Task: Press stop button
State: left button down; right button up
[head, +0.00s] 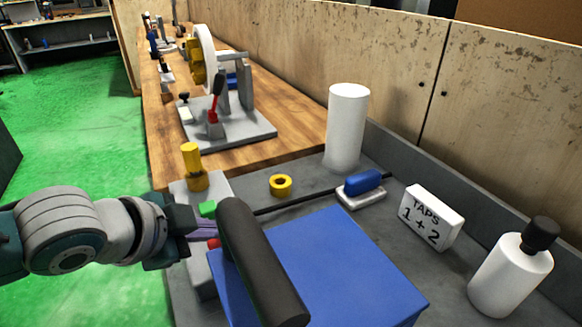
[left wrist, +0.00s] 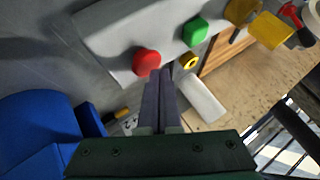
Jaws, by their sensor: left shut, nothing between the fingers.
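The red stop button (head: 213,244) is on the side of a grey control box (head: 203,273), partly hidden behind my left gripper in the head view. It shows clearly as a round red button in the left wrist view (left wrist: 147,61). A green button (head: 207,208) sits beside it, also seen in the left wrist view (left wrist: 195,32). My left gripper (head: 210,234) is shut and empty. In the left wrist view its fingertips (left wrist: 160,72) lie right at the red button's lower edge; I cannot tell whether they touch it. My right gripper is not in view.
A yellow knob (head: 194,167) stands behind the green button. A yellow ring (head: 281,185), white cylinder (head: 346,128), TAPS block (head: 431,218) and white bottle (head: 508,275) stand farther right.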

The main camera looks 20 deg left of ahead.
aim_at(213, 245)
pick_arm(q)
jog(key=shift+f+b, duration=0.4)
jog(key=shift+f, duration=0.2)
dwell(0.6)
jog(key=shift+r, duration=0.15)
jog(key=shift+r+p, duration=0.9)
jog(key=shift+p, duration=0.25)
notch_tip(213, 245, up, 5)
jog(key=p, duration=0.5)
jog(key=shift+p, duration=0.3)
